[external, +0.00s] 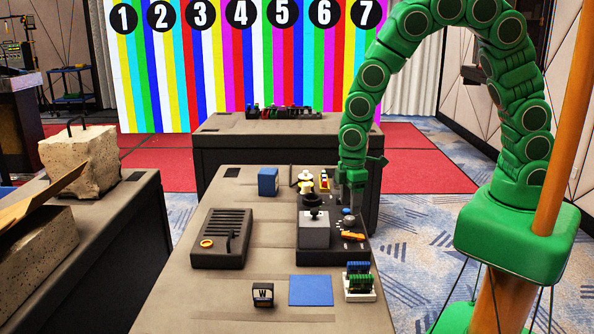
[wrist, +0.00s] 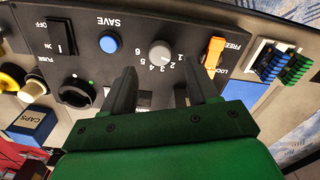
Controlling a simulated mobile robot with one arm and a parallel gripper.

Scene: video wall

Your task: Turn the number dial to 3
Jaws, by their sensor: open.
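In the external view the dial (external: 349,222) sits on the right part of the panel. My gripper (wrist: 160,70) is open and empty. In the wrist view its two dark fingers are on either side of the dial's column in the picture, apart from the knob. In the external view my gripper (external: 352,203) is just above and behind the dial.
A blue SAVE button (wrist: 109,42) and an orange LOCK/FREE switch (wrist: 214,52) flank the dial. A grey box with a black joystick (external: 313,225) stands close beside the dial in the external view.

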